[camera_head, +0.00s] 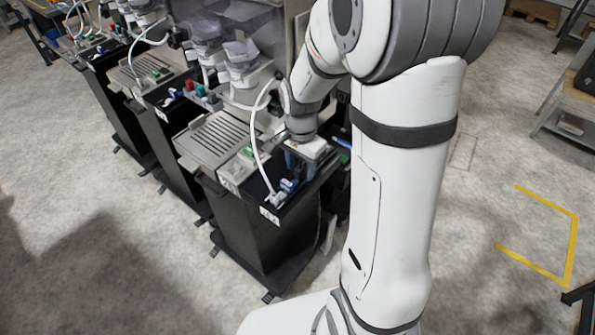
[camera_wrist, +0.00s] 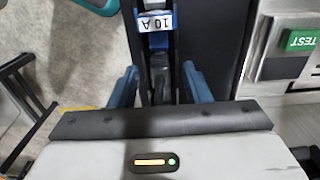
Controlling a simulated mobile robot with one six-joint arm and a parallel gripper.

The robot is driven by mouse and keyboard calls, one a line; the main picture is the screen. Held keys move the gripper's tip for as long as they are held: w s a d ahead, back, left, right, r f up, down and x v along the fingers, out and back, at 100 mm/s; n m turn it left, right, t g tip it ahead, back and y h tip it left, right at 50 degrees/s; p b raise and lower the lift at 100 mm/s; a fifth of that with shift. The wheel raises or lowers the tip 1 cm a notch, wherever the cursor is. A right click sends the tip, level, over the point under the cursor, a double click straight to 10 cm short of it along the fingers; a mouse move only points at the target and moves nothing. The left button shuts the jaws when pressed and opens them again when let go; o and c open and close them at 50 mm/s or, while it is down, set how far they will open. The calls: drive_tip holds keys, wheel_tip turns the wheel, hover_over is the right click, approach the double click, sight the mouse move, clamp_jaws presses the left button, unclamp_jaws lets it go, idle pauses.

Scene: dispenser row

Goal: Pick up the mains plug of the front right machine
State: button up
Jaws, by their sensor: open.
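My gripper (camera_wrist: 160,84) is open in the wrist view, its two blue fingers apart on either side of a dark, narrow part (camera_wrist: 160,62), which seems to be the plug. I cannot tell whether either finger touches it. A white tag reading "10 A" (camera_wrist: 155,21) sits beyond it. In the head view my gripper (camera_head: 294,166) points down over the black top of the front right machine (camera_head: 258,240). A blue and white piece (camera_head: 287,187) lies at that top's front, by the white cable's end. The plug's lower side is hidden.
A green TEST button (camera_wrist: 301,39) is right of my gripper in the wrist view. A white cable (camera_head: 256,150) arches beside my gripper in the head view. A slatted tray (camera_head: 216,138) lies to the left. More machines (camera_head: 150,75) stand behind. Open floor lies in front.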

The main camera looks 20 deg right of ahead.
drive_tip(key=shift+f, duration=0.55)
clamp_jaws()
